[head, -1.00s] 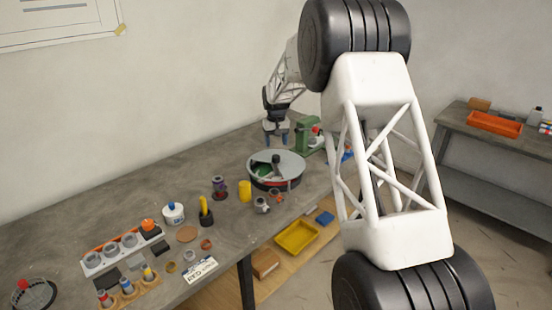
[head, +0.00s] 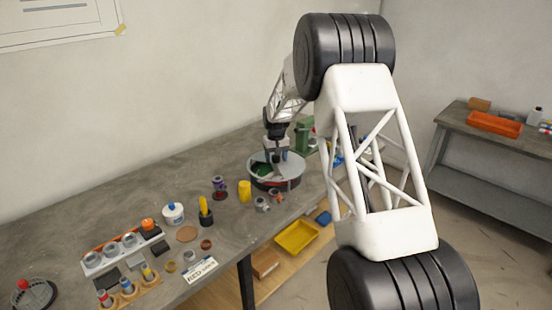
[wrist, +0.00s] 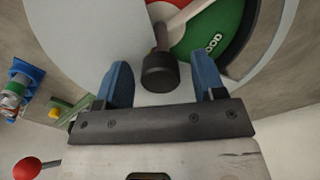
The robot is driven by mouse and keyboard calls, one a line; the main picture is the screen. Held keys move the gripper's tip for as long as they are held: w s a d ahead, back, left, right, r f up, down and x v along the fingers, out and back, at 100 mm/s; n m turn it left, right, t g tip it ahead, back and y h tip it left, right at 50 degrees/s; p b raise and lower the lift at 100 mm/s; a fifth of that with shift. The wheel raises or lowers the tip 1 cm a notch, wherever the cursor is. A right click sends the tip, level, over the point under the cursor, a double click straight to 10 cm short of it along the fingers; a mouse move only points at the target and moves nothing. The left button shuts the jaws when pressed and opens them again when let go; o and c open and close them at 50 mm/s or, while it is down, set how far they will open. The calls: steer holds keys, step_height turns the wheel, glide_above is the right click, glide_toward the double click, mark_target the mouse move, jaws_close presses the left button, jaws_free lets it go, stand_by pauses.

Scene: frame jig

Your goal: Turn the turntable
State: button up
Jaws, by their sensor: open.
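The turntable (head: 290,183) is a round grey-topped disc with a dark and red side, standing on the workbench. In the wrist view the grey top (wrist: 85,35) has an opening that shows a green part with white lettering (wrist: 212,38) and a red part. A dark knob (wrist: 159,72) stands up from the turntable. My gripper (wrist: 163,85) is open, with one blue finger on each side of the knob and gaps between them. In the head view my gripper (head: 277,158) is over the turntable and hides its knob.
A green device (head: 304,134) stands behind the turntable. A yellow cup (head: 244,190), small metal parts (head: 262,204) and a purple-topped can (head: 219,186) stand to its left. A red ball-ended lever (wrist: 27,168) shows low in the wrist view.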

jaws_close()
stand_by(0.4)
